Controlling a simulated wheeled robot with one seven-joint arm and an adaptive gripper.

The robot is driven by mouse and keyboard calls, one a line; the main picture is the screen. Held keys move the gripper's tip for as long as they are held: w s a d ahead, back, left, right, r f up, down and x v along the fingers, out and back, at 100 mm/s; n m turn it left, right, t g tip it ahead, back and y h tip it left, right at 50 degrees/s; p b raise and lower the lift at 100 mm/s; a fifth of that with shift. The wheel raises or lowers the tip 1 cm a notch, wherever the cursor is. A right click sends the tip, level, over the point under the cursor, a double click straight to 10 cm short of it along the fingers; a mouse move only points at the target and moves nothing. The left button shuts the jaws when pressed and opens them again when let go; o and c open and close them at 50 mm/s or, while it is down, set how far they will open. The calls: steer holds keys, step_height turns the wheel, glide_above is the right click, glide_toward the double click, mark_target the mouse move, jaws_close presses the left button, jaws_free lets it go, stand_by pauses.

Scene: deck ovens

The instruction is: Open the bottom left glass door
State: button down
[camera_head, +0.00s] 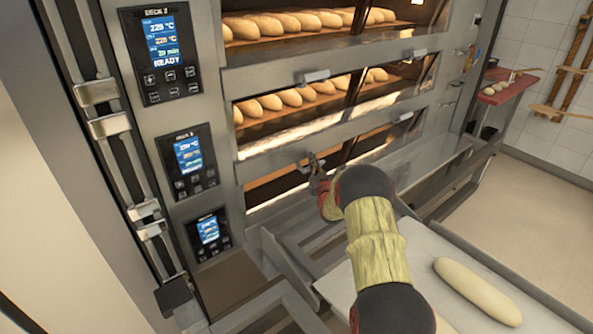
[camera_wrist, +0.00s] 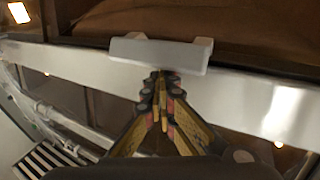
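The bottom left glass door (camera_head: 285,188) is the lowest pane on the oven front and looks closed. Its small light grey handle (camera_head: 306,167) sits on the metal rail above the glass. My gripper (camera_head: 316,164) reaches this handle from the front right. In the wrist view the handle (camera_wrist: 158,52) is a pale bar across the top middle. My gripper's fingers (camera_wrist: 161,82) are close together, with their tips at the bar's lower edge. I see nothing between them. Whether the tips touch the handle is unclear.
Loaves lie on the upper decks (camera_head: 290,22) (camera_head: 285,98). Control panels (camera_head: 188,160) line the left side. A pale loader board (camera_head: 410,250) with a long loaf (camera_head: 477,290) lies under my arm. A red-topped table (camera_head: 500,87) stands at the right, with open floor nearby.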

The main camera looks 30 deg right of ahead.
steer(key=shift+s+a+r, duration=0.1)
steer(key=shift+s+r, duration=0.15)
steer(key=shift+s, duration=0.05)
steer(key=r+v, duration=0.1)
steer(key=v, duration=0.5)
steer(key=shift+s, duration=0.25)
steer(key=shift+r, duration=0.1)
stand_by(0.8)
